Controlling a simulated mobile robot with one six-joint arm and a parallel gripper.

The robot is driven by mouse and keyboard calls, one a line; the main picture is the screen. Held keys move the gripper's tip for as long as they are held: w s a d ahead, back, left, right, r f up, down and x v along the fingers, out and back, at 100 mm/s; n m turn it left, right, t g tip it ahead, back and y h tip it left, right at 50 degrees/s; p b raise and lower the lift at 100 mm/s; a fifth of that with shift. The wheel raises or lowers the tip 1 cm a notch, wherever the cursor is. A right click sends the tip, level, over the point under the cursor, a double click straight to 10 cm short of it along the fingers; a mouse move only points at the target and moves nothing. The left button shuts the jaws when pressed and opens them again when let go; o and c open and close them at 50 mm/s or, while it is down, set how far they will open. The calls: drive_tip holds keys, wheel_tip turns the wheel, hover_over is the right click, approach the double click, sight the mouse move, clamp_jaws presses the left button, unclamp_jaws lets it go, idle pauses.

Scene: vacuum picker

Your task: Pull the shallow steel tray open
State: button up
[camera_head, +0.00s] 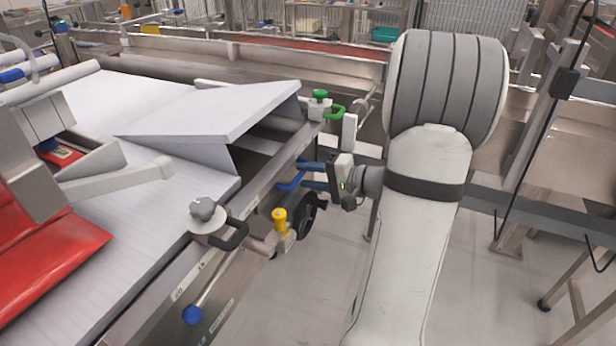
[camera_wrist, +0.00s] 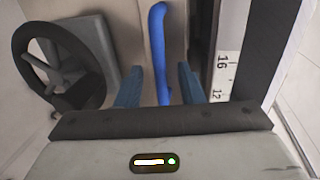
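My gripper (camera_head: 304,174) is at the side of the machine in the head view, with its blue fingers pointing left at the machine's steel edge. A blue handle (camera_head: 289,184) is at the fingertips there. In the wrist view the blue handle (camera_wrist: 159,50) runs between my two fingers (camera_wrist: 159,72), with a gap on each side. The fingers are open and not closed on it. I cannot clearly tell the shallow steel tray's body from the machine's other steel parts.
A black handwheel (camera_head: 308,212), a yellow knob (camera_head: 280,217) and a green-handled valve (camera_head: 320,104) are close around my gripper. The handwheel (camera_wrist: 60,68) is left of the fingers in the wrist view. A grey knob (camera_head: 204,210) is nearer.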

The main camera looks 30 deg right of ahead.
drive_tip(key=shift+w, duration=0.1)
drive_tip(key=shift+c, duration=0.5)
clamp_jaws()
